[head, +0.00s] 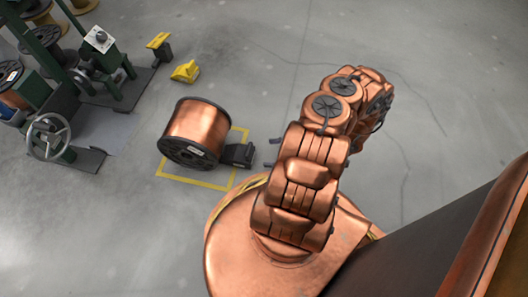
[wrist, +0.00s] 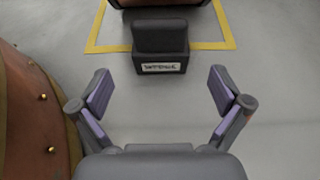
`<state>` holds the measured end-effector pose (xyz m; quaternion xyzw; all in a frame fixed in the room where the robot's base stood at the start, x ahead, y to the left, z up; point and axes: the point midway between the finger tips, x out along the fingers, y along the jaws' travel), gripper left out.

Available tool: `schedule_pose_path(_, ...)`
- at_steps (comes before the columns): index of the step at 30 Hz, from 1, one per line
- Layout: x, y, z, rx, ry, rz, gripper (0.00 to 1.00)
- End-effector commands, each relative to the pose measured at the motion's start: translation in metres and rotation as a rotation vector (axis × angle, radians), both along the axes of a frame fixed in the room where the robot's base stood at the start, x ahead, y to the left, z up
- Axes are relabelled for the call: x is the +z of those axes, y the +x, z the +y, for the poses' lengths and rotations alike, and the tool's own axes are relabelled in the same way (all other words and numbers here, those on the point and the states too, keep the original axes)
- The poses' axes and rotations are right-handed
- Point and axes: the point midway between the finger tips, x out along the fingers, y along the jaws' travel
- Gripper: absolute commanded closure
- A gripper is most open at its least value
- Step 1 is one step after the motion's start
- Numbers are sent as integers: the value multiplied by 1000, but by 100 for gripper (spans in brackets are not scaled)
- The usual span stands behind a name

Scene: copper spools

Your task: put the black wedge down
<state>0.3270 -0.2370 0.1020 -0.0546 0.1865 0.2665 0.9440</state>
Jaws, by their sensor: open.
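The black wedge (head: 238,154) sits on the floor against or very close to the right side of the copper spool (head: 197,129), at the edge of the yellow floor outline. In the wrist view the black wedge (wrist: 160,50) stands ahead of my gripper, with a white label on its near face. My gripper (wrist: 162,88) is open and empty, its two fingers spread wide on either side with bare floor between them. The wedge is beyond the fingertips, apart from them. In the head view my gripper (head: 274,153) is mostly hidden by my arm.
A yellow floor outline (head: 195,182) surrounds the spool. A yellow wedge (head: 185,72) lies behind the spool, and another yellow-and-black piece (head: 159,46) stands farther back. A green machine with a handwheel (head: 48,137) is at the left. The floor at the upper right is clear.

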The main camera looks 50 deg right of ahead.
Motion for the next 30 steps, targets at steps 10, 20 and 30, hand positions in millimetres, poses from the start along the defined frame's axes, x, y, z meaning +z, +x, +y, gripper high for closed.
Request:
schedule_pose_path(10,85,58,28,275,-81,-117,0)
schedule_pose_path(20,181,94,91,634,-180,-232,0)
schedule_pose_path(30,263,92,162,1007,-294,-318,0)
